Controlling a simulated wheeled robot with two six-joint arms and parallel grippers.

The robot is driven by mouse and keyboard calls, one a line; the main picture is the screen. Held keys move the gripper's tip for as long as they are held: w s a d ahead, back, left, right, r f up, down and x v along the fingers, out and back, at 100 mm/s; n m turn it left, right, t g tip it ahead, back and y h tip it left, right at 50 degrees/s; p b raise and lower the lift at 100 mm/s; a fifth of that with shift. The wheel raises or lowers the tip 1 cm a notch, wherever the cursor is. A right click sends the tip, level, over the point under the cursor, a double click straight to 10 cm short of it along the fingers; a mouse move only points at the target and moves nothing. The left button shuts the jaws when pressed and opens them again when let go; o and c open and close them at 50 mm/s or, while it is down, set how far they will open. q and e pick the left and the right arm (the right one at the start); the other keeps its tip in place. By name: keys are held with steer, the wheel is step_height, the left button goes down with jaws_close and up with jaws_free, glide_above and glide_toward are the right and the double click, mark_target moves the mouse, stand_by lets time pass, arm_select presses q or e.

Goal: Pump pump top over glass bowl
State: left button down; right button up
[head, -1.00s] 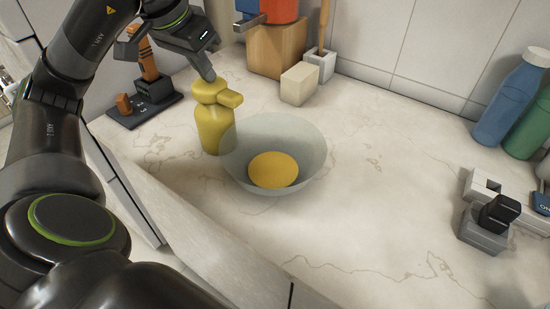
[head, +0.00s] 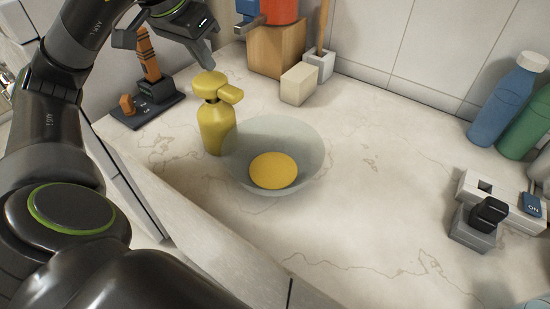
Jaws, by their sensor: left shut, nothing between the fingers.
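A yellow pump bottle (head: 216,128) stands upright on the counter, touching or just behind the left rim of the glass bowl. Its pump top (head: 212,85) is raised on a visible neck, with the spout pointing right toward the bowl. The translucent glass bowl (head: 308,150) has a flat yellow round patch (head: 273,170) in its bottom. My left gripper (head: 207,62) is shut and empty, just above the pump top with a small gap. My right gripper is not in view.
A black stand with an orange-handled tool (head: 150,60) is behind left. A wooden block (head: 277,50) and a cream block (head: 299,84) stand at the back. Blue (head: 503,100) and green bottles (head: 528,125) and a white device (head: 508,198) are at right. Middle right counter is clear.

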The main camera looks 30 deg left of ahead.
arm_select(q)
step_height(320, 180, up, 6)
steer(key=p, duration=0.6)
stand_by(0.5)
